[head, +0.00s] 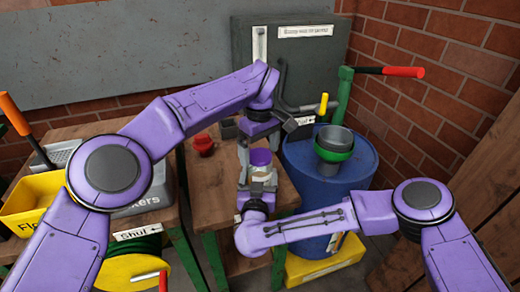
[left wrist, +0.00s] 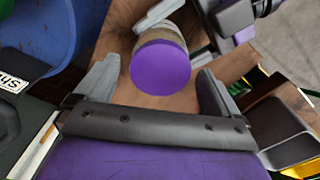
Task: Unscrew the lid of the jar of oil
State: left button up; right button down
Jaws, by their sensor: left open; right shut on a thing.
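The jar of oil (head: 262,174) stands upright over the small wooden table, with its purple lid (head: 261,157) on top. In the left wrist view the lid (left wrist: 160,68) faces the camera, with part of the pale jar body (left wrist: 164,35) behind it. My right gripper (head: 258,186) is shut on the jar body from the near side. My left gripper (head: 262,132) is above the lid, open. In the left wrist view its fingers are on either side of the lid with gaps between, apart from it. I cannot tell whether the jar touches the table.
A small red object (head: 203,144) sits on the table to the left. A blue barrel (head: 335,165) with a green-rimmed funnel (head: 334,144) stands to the right. A grey cabinet (head: 300,60) is behind. A yellow bin (head: 35,200) is at the far left.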

pick_arm(q)
jog(key=c, duration=1.2)
